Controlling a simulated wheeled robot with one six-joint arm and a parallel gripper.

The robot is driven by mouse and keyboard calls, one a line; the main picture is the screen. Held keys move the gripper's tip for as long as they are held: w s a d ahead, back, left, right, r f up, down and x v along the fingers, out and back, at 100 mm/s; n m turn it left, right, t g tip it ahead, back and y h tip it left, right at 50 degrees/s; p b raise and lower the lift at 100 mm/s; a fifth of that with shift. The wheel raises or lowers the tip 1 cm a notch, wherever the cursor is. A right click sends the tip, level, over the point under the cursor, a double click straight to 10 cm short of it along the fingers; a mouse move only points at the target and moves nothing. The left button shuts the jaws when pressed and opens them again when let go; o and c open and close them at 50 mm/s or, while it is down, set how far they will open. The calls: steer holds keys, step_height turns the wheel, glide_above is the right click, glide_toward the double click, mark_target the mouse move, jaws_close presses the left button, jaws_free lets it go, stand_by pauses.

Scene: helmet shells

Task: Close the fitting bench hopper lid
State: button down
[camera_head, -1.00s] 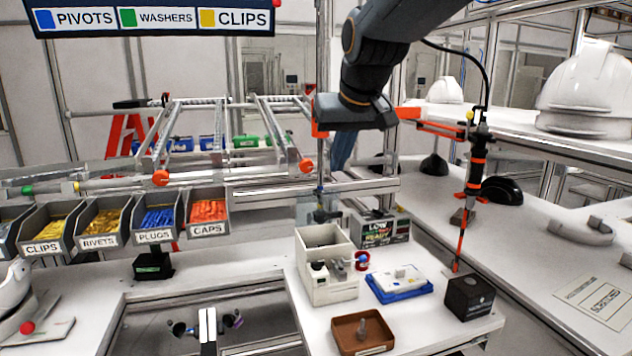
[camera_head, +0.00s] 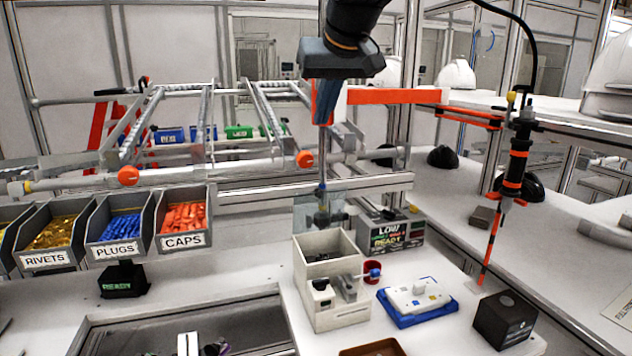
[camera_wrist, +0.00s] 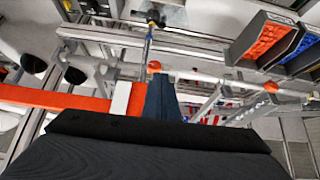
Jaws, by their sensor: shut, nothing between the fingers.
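The hopper (camera_head: 302,259) is a pale, open-topped box on the fitting bench, with a small clamp-like fixture on its front. A clear panel (camera_head: 307,214), apparently its lid, stands raised at the back edge. The panel also shows at the top of the wrist view (camera_wrist: 174,17). My gripper (camera_head: 323,121) hangs fingers down, above and behind the hopper, apart from the panel. Its blue-grey fingers (camera_wrist: 162,98) are shut and empty. A thin rod shows between the fingertips and panel; I cannot tell whether they touch it.
A LOW/READY display box (camera_head: 397,232) stands behind the hopper. A blue tray (camera_head: 402,318) and a dark box (camera_head: 503,320) are to its right. An orange-black hanging tool (camera_head: 517,160) is at right. Part bins (camera_head: 183,220) and a rail frame are at left.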

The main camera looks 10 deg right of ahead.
steer(key=b, duration=0.6)
glide_above(318, 208)
steer(key=s, duration=0.1)
step_height(318, 208, down, 7)
steer(key=f+p, duration=0.1)
steer(key=f, duration=0.2)
steer(key=w+f+p, duration=0.1)
steer(key=f, duration=0.2)
steer(key=w+f+p, duration=0.1)
steer(key=f+p, duration=0.1)
steer(key=f, duration=0.1)
steer(key=shift+w, duration=0.15)
steer(key=shift+f, duration=0.1)
steer(key=shift+b, duration=0.4)
